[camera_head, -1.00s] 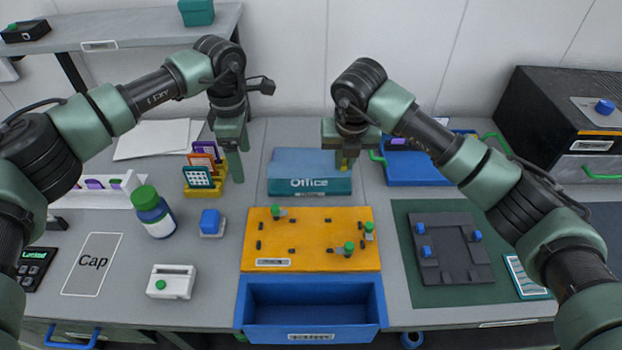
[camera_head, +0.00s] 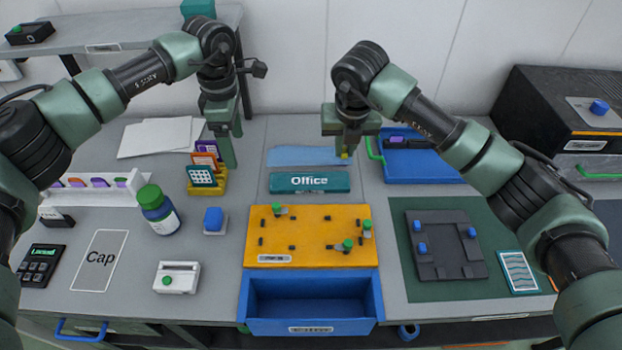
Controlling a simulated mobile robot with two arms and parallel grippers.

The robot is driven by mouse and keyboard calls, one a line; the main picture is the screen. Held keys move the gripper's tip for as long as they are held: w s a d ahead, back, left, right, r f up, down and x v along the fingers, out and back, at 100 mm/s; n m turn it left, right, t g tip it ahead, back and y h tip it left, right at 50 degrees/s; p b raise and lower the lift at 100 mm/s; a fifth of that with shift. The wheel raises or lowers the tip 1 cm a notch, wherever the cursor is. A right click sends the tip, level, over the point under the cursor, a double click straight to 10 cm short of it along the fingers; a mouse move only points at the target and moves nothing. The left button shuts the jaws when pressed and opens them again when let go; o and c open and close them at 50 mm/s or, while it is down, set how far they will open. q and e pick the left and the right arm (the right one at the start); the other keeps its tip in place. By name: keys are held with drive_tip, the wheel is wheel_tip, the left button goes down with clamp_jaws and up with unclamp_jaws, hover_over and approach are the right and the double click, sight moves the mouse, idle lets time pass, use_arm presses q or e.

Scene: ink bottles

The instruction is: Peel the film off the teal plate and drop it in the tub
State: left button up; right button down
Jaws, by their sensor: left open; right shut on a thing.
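The teal plate (camera_head: 310,183) marked "Office" lies flat on the bench behind the orange board. The light-blue film (camera_head: 295,156) shows just behind the plate, apart from it in the picture. Its height above the bench is hard to tell. My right gripper (camera_head: 346,152) is shut on the film at its right end, by a small yellow tab. My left gripper (camera_head: 228,150) is open and empty, left of the film, beside the yellow card holder. A blue open-topped tub (camera_head: 310,326) at the bench's front edge looks empty.
The orange board (camera_head: 310,236) with small pegs lies between plate and tub. A blue tray (camera_head: 425,172) is at the back right. A yellow card holder (camera_head: 207,183), a blue-green bottle (camera_head: 158,212) and a dark fixture (camera_head: 443,246) stand around.

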drive_tip(key=shift+r+p, duration=1.7)
drive_tip(key=shift+r, duration=2.35)
drive_tip(key=shift+f, duration=0.15)
wheel_tip(320, 180, down, 7)
drive_tip(key=b, duration=0.3)
drive_tip(key=shift+f, duration=0.15)
